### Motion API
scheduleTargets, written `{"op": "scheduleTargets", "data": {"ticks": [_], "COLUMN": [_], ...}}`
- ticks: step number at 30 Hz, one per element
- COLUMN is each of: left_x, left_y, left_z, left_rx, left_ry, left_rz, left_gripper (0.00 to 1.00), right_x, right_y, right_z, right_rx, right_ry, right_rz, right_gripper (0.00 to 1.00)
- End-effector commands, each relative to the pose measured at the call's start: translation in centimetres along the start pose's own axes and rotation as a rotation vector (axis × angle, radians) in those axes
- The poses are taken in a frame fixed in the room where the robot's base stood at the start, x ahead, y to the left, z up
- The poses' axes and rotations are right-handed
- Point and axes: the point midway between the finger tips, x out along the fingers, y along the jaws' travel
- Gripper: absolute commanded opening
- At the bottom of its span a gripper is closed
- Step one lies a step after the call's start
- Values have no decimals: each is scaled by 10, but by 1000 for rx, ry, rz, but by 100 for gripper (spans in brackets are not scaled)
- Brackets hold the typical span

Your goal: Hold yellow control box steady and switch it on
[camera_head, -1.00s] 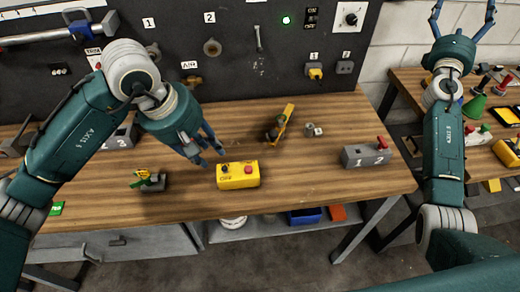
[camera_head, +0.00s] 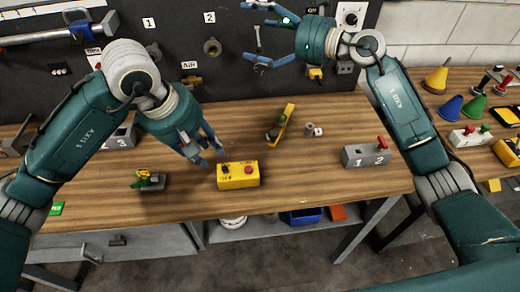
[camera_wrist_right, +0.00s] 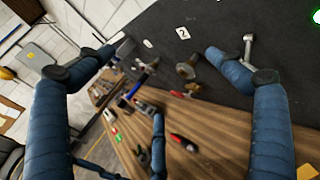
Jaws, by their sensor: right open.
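The yellow control box (camera_head: 238,175), with a black switch and a red button on top, sits upright near the front of the wooden workbench. My left gripper (camera_head: 212,158) points down just behind the box's left end; its fingers look close together, and I cannot tell if they touch the box. My right gripper (camera_head: 258,35) is open and empty, raised in front of the black pegboard. In the right wrist view its blue fingers are spread wide with nothing between them; the yellow box cannot be made out for certain there.
On the bench (camera_head: 330,185) stand a grey box marked 1 and 2 (camera_head: 366,155), a yellow-handled tool (camera_head: 281,122) and a small green-topped device (camera_head: 148,180). The pegboard (camera_head: 180,35) rises behind. A second table with coloured cones (camera_head: 474,107) is at right.

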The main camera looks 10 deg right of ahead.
Motion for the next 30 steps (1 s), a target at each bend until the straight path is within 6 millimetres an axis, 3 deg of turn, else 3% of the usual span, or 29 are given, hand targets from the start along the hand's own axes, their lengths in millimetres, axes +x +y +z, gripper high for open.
{"op": "scheduleTargets", "data": {"ticks": [3, 7, 12, 15, 22, 30], "left_x": [0, 0, 0, 0, 0, 0], "left_y": [0, 0, 0, 0, 0, 0], "left_z": [0, 0, 0, 0, 0, 0], "left_rx": [0, 0, 0, 0, 0, 0], "left_ry": [0, 0, 0, 0, 0, 0], "left_rz": [0, 0, 0, 0, 0, 0], "left_gripper": [31, 31, 31, 31, 31, 31], "right_x": [12, 6, -28, -53, -85, -76], "right_y": [47, 89, 120, 127, 129, 134], "right_z": [-50, -115, -191, -222, -253, -286], "right_rx": [-118, -253, -415, -484, -559, -559], "right_ry": [202, 447, 760, 906, 1076, 1088], "right_rz": [111, 233, 370, 428, 492, 501], "right_gripper": [93, 93, 93, 93, 93, 93]}}
